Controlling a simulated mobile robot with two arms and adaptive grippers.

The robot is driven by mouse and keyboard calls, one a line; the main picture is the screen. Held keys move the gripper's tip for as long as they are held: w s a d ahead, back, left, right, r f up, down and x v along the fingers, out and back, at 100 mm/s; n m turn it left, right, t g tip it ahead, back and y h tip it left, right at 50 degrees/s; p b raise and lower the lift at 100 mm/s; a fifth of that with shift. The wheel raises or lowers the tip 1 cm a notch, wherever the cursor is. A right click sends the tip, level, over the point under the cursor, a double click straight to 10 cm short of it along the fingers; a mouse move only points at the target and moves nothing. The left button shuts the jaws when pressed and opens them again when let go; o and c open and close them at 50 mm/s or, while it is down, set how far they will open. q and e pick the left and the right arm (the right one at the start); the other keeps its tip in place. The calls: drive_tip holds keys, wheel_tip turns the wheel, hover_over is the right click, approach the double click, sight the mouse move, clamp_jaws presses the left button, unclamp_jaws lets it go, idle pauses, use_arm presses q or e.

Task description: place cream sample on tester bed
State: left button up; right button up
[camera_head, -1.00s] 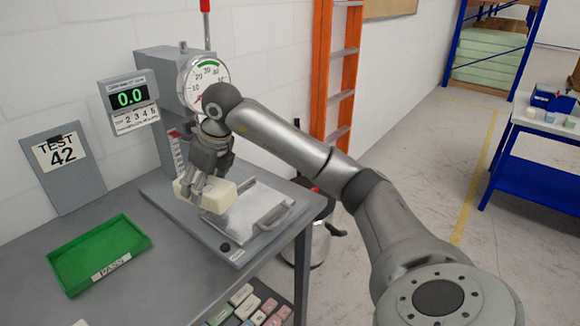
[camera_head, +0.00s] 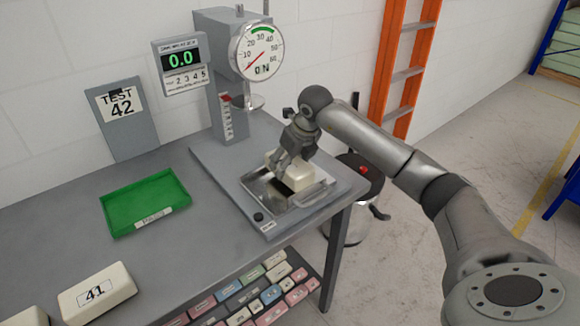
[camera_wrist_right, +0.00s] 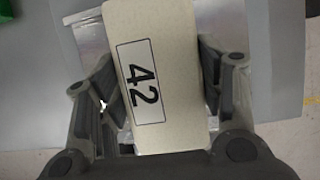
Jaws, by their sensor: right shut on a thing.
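The cream sample (camera_head: 291,171) is a cream block held at the tester bed. In the right wrist view the sample (camera_wrist_right: 160,60) carries a label reading 42. My right gripper (camera_head: 285,163) is shut on it, with one finger along each long side. The tester bed (camera_head: 258,186) is a shiny metal plate with a handle, on the tester's grey base, and the sample is over it. I cannot tell whether the sample touches the plate. My left gripper is not in view.
The tester's column and dial (camera_head: 257,50) stand behind the bed, with a round press plate (camera_head: 252,102) hanging above. A green PASS tray (camera_head: 146,204) lies left on the bench. A cream block marked 41 (camera_head: 97,293) sits at front left. Colored blocks fill a shelf (camera_head: 250,290) below the bench edge.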

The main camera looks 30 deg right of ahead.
wheel_tip(320, 180, down, 2)
drive_tip(key=shift+f, duration=0.1)
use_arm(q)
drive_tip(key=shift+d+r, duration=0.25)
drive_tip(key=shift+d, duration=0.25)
use_arm(e)
drive_tip(key=shift+f, duration=0.2)
drive_tip(key=o, duration=0.8)
drive_tip(key=shift+c, duration=0.2)
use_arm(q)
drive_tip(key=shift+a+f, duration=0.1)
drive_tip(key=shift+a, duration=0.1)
use_arm(e)
drive_tip(key=shift+r, duration=0.1)
